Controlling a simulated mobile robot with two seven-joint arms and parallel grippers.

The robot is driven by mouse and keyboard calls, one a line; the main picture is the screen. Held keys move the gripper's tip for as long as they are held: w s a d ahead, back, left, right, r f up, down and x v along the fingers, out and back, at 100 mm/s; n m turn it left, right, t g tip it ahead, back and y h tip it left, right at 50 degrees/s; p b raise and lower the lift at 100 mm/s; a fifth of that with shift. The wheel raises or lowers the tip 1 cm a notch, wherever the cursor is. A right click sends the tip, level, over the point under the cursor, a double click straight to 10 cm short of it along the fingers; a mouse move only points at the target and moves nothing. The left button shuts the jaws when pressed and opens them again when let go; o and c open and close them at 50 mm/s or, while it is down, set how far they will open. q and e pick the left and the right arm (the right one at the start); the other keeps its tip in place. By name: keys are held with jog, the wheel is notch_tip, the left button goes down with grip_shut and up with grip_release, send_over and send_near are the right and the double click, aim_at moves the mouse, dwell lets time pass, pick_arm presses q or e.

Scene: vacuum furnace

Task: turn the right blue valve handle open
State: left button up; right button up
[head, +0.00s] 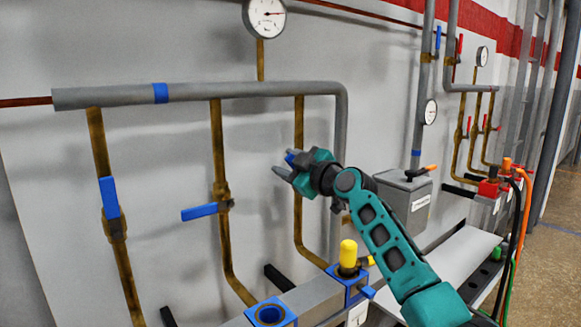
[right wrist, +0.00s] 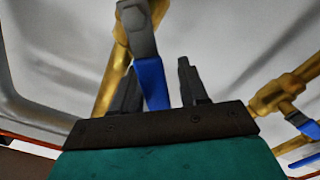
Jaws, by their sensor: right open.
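The right blue valve handle (right wrist: 152,84) is on the right brass pipe (head: 298,215). In the head view only a bit of its blue (head: 291,157) shows, the rest hidden by my right gripper (head: 286,164). In the right wrist view the handle runs from a grey hub at the valve down between the fingers of my right gripper (right wrist: 158,82). The gripper is open, with the handle closer to the left finger. I cannot tell whether they touch. My left gripper is not in view.
The left blue handle (head: 109,198) lies along its pipe. The middle blue handle (head: 200,211) sticks out sideways across its pipe. A grey horizontal pipe (head: 210,92) runs above. A grey box (head: 408,198) and a yellow-capped fitting (head: 348,254) stand near my right arm.

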jog(key=shift+d+r, duration=0.2)
jog(key=shift+r, duration=0.05)
